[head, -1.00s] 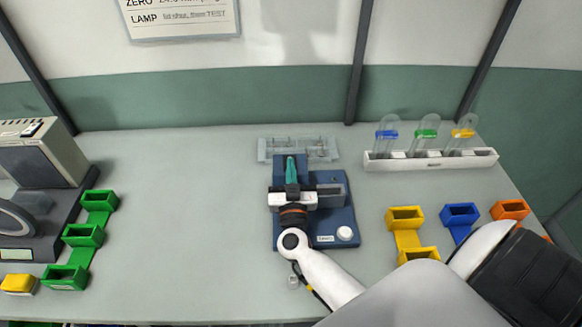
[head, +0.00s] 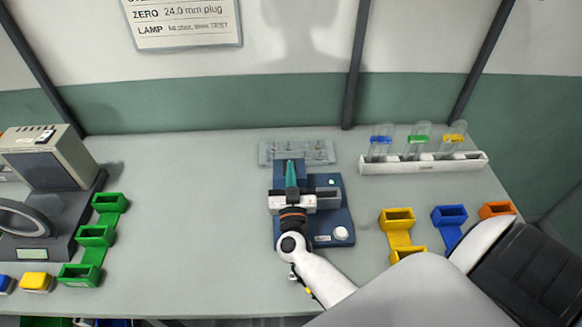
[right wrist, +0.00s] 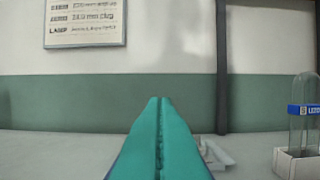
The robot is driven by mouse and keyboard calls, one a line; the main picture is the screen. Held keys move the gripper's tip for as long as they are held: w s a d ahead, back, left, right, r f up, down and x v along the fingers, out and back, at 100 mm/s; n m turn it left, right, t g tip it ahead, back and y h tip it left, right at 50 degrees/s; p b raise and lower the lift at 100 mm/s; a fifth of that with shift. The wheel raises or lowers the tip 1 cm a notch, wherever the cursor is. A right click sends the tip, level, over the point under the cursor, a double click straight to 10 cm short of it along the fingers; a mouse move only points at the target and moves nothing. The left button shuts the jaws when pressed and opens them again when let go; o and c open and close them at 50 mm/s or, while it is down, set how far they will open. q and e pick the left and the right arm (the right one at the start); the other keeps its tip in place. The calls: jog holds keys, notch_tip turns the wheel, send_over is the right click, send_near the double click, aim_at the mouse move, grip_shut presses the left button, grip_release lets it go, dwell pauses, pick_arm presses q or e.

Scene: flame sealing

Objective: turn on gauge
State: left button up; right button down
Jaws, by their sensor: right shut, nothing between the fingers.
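The blue instrument (head: 331,227) in the middle of the bench, which I take to be the gauge, has a grey block on top, a white round knob at its front right and a small label. A small pale green light (head: 331,183) shows near its back right. My right gripper (head: 291,164) is over its left part, with teal fingers pressed together and nothing between them. The fingers (right wrist: 160,105) also show shut in the right wrist view, pointing toward the back wall. They hide part of the instrument; contact is unclear. My left gripper is out of view.
A grey machine (head: 45,165) stands left.

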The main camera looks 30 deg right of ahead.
jog(key=s+a+f, duration=0.1)
jog(key=s, duration=0.1)
jog(key=s+a+f+b, duration=0.2)
jog(key=s+f, duration=0.1)
jog(key=shift+s+a, duration=0.15)
jog(key=shift+s, duration=0.15)
jog(key=shift+s+a+f+b, duration=0.1)
jog(key=shift+s+a+b, duration=0.2)
jog(key=shift+s, duration=0.1)
